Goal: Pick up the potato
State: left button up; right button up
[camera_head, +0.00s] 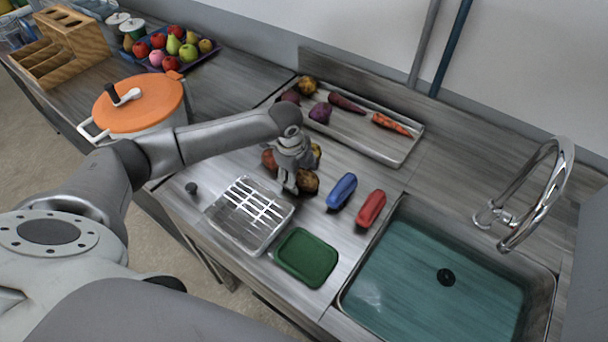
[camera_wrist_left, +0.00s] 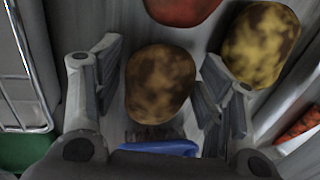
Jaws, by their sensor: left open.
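A brown mottled potato (camera_head: 308,182) lies on the counter just below my left gripper (camera_head: 290,188). In the left wrist view the potato (camera_wrist_left: 160,84) sits between the two spread fingers of my left gripper (camera_wrist_left: 158,100). The fingers stand on either side of it, with a visible gap on the left; contact on the right is not clear. A second, yellower mottled potato (camera_wrist_left: 261,45) lies just outside the right finger. A reddish vegetable (camera_wrist_left: 182,8) lies beyond the potato. My right gripper is not in view.
A tray (camera_head: 396,158) with vegetables is behind. A sink (camera_head: 430,285) is at right, an orange-lidded pot (camera_head: 140,108) at left.

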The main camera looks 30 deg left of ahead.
pick_arm(q)
jog(key=shift+f, duration=0.1)
jog(key=shift+c, duration=0.4)
jog(key=c, duration=0.8)
jog(key=shift+w, duration=0.1)
